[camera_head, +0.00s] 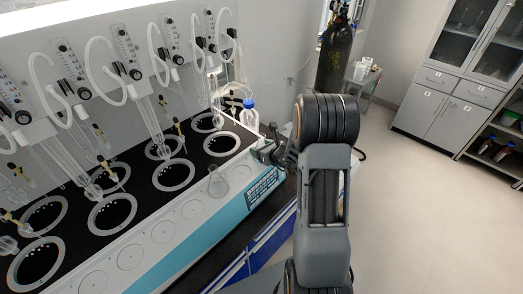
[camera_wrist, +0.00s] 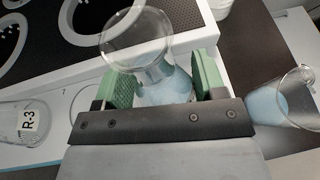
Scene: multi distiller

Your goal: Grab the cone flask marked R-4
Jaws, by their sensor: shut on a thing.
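In the wrist view, my gripper (camera_wrist: 160,84) has its green-padded fingers on both sides of a clear cone flask (camera_wrist: 160,88) with pale blue liquid. It is shut on this flask around the neck; the wide glass mouth rises above the pads. No label on the held flask is readable, so I cannot tell if it is R-4. A clear flask marked R-3 (camera_wrist: 28,121) is to the left. In the head view, my gripper (camera_head: 268,152) is at the right end of the distiller, largely hidden by my arm.
Another flask with blue liquid (camera_wrist: 283,100) is close to the right finger. The distiller (camera_head: 150,255) has several round heating wells and glass tubes above. A clear flask (camera_head: 218,183) stands on its front ledge. A blue-capped bottle (camera_head: 249,117) is behind my gripper. The floor at right is clear.

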